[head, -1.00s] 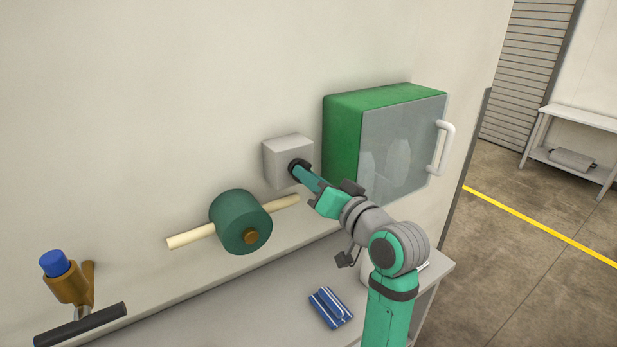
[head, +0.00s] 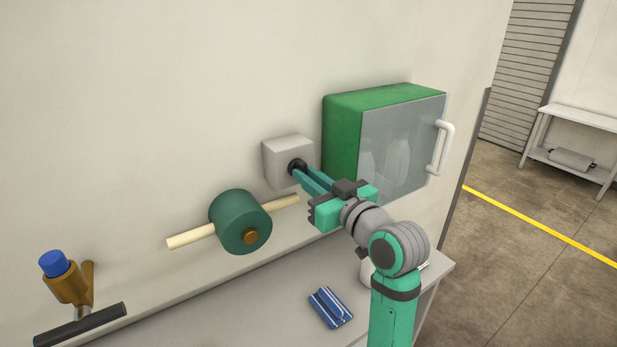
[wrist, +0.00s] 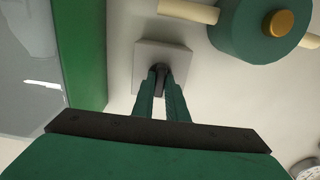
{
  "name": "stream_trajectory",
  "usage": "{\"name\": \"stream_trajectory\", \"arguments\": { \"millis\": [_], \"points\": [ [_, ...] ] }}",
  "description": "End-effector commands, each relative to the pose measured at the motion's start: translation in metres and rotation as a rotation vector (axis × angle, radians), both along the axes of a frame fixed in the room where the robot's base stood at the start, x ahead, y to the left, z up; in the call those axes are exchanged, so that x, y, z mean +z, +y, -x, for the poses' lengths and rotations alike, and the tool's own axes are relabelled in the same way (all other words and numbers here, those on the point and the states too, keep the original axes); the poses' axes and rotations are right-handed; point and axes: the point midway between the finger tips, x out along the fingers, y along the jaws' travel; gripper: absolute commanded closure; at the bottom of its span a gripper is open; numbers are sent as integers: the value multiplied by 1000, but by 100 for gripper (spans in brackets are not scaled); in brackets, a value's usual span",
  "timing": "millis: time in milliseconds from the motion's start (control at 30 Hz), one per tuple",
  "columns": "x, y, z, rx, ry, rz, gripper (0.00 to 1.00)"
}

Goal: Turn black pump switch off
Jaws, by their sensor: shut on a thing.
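The black pump switch (head: 296,166) is a dark round knob on the front of a light grey box (head: 283,152) fixed to the wall. My gripper (head: 298,173) reaches up to it from the right, with its two green fingers on the knob. In the wrist view the fingertips (wrist: 160,72) are closed on either side of the switch (wrist: 160,68), in front of the grey box (wrist: 177,56). The fingers hide part of the knob, and I cannot read its setting.
A green cabinet (head: 341,139) with a clear door and white handle (head: 445,148) is close right of the box. A blue-striped cloth (head: 330,308) lies on the counter (head: 255,305). A blue-capped brown fitting (head: 66,280) is far left.

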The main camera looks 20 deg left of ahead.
Motion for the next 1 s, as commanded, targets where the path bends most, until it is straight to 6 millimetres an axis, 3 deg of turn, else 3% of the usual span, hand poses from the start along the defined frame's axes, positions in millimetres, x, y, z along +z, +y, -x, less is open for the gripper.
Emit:
{"name": "stream_trajectory", "arguments": {
  "millis": [400,433,500,833,1000],
  "points": [
    [-2,-1,0,0,-3,7,100],
    [-2,-1,0,0,-3,7,83],
    [-1,-1,0,0,-3,7,69],
    [-1,-2,1,-1,-5,5,69],
    [-1,-16,12,-1,-5,5,69]
  ]
}}
